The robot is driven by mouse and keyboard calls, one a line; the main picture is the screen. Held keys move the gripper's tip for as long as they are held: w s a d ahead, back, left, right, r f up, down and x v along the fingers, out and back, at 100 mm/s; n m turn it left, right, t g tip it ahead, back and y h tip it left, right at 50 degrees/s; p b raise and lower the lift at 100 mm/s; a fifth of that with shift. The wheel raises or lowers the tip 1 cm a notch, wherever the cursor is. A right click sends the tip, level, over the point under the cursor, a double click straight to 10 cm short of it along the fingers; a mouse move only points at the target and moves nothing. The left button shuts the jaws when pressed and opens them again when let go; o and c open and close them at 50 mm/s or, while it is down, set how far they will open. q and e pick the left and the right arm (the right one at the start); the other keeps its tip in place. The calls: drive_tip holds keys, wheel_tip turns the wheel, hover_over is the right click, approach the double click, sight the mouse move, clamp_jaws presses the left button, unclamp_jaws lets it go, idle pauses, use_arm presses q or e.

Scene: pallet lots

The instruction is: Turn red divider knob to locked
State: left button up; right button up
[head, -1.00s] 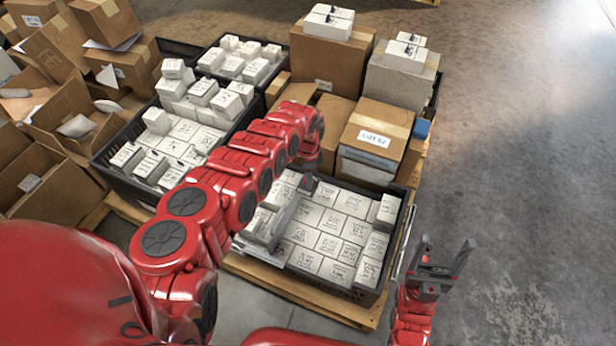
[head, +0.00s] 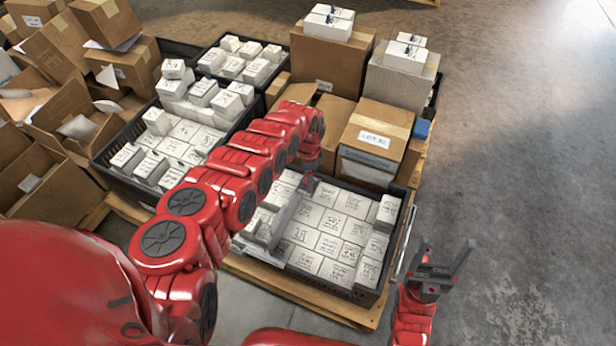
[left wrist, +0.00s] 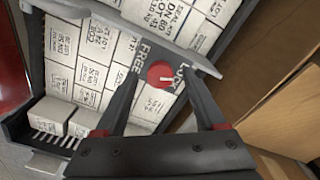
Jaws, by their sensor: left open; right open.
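The red divider knob (left wrist: 160,75) shows in the left wrist view on a grey divider bar (left wrist: 185,48). The bar carries the word FREE to the left of the knob and a partly covered label starting LOC to its right. A short white mark on the knob points right. My left gripper (left wrist: 163,80) is open, with one finger on each side of the knob; I cannot tell whether they touch it. In the head view its tip (head: 308,184) is over the black crate (head: 335,290), and the knob is hidden. My right gripper (head: 451,262) is open and empty, right of the crate.
The crate holds white labelled boxes (head: 322,222) and stands on a wooden pallet (head: 285,300). Cardboard boxes (head: 375,135) stand behind it. More crates (head: 165,150) of white boxes are at left. The floor (head: 530,200) at right is clear.

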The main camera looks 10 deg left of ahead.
use_arm(q)
wheel_tip(320, 180, up, 17)
drive_tip(key=p, duration=0.6)
drive_tip(key=shift+r+p, duration=0.15)
drive_tip(key=shift+p, duration=0.15)
